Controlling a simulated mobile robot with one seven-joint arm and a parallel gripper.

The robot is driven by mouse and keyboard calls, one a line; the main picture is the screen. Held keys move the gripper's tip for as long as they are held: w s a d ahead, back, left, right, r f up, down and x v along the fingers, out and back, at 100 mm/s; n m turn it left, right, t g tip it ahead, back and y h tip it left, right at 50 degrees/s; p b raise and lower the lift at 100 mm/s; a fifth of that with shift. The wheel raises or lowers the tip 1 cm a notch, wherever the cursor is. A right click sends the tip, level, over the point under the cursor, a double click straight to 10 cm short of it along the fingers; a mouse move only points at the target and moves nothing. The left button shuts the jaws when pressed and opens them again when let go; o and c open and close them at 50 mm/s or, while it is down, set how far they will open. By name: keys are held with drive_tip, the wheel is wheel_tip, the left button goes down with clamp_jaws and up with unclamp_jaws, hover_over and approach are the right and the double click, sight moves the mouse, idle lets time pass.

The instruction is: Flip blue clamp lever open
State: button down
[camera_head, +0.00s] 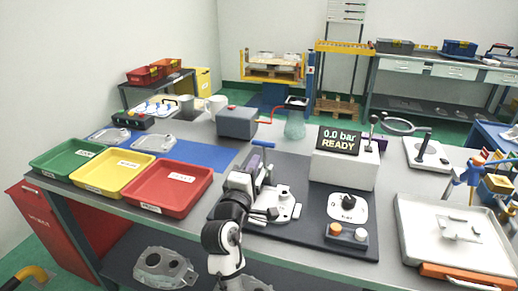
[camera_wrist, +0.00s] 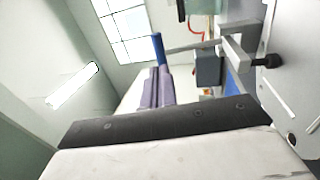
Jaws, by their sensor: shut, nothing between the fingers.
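The blue clamp lever (camera_head: 263,146) shows as a short blue bar just beyond my gripper in the head view. In the wrist view the blue lever (camera_wrist: 158,48) stands just past the fingertips, joined to a grey metal arm with a black-tipped spindle (camera_wrist: 268,60). My gripper (camera_head: 256,161) is over the fixture plate (camera_head: 284,207). Its purple fingers (camera_wrist: 158,82) are together and empty in the wrist view. The lever's end is at or very close to the fingertips; I cannot tell whether they touch. My arm hides much of the clamp's base in the head view.
A pressure display box (camera_head: 343,165) reading "0.0 bar READY" stands to the right, with a button box (camera_head: 346,236) in front. A grey box with a red crank (camera_head: 237,122) stands behind. Green, yellow and red trays (camera_head: 167,188) are at left; a white tray (camera_head: 455,240) is at right.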

sight(262, 145)
drive_tip(key=shift+p+x, duration=0.55)
drive_tip(key=shift+x, duration=1.8)
drive_tip(key=shift+w, duration=0.1)
